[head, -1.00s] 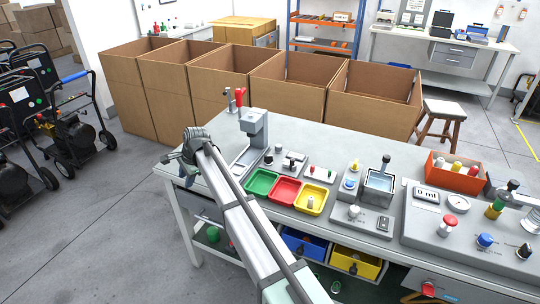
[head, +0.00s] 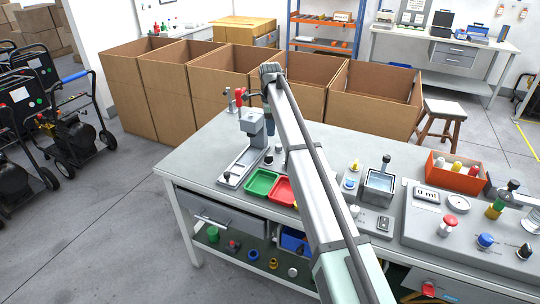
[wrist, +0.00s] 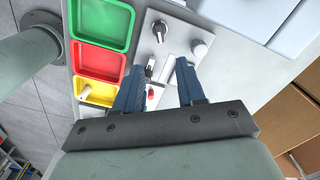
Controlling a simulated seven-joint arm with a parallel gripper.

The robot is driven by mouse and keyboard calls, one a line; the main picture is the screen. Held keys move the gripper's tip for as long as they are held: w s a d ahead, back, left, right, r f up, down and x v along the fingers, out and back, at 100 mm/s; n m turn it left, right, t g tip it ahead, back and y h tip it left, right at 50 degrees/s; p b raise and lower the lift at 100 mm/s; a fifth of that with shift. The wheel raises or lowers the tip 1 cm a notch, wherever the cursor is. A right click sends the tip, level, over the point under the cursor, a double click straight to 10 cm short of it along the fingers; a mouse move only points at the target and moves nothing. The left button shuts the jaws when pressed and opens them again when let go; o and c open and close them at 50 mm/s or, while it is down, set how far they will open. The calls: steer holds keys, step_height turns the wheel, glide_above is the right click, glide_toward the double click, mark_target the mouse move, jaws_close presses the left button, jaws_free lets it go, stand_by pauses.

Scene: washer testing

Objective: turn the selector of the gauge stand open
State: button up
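A grey panel (head: 425,234) with a round white gauge (head: 457,203) and a "0 ml" display stands at the right of the bench. It carries a red knob (head: 449,223), a blue knob (head: 486,240) and a black knob (head: 524,250). I cannot tell whether one of these is the selector. My gripper (wrist: 160,66) is open in the wrist view, its dark blue fingers apart above a light plate (wrist: 176,30). On that plate are a dark lever knob (wrist: 160,28), a pale round knob (wrist: 199,50) and small levers between the fingers. Contact cannot be judged.
A grey press (head: 252,124) stands left. An orange bin (head: 456,178) sits by the panel. Open cartons line the bench's far side.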

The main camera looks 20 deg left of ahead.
mark_target(269, 158)
step_height(269, 158, down, 13)
steer(key=shift+f, duration=0.15)
stand_by(0.4)
steer(key=shift+c, duration=0.3)
jaws_close()
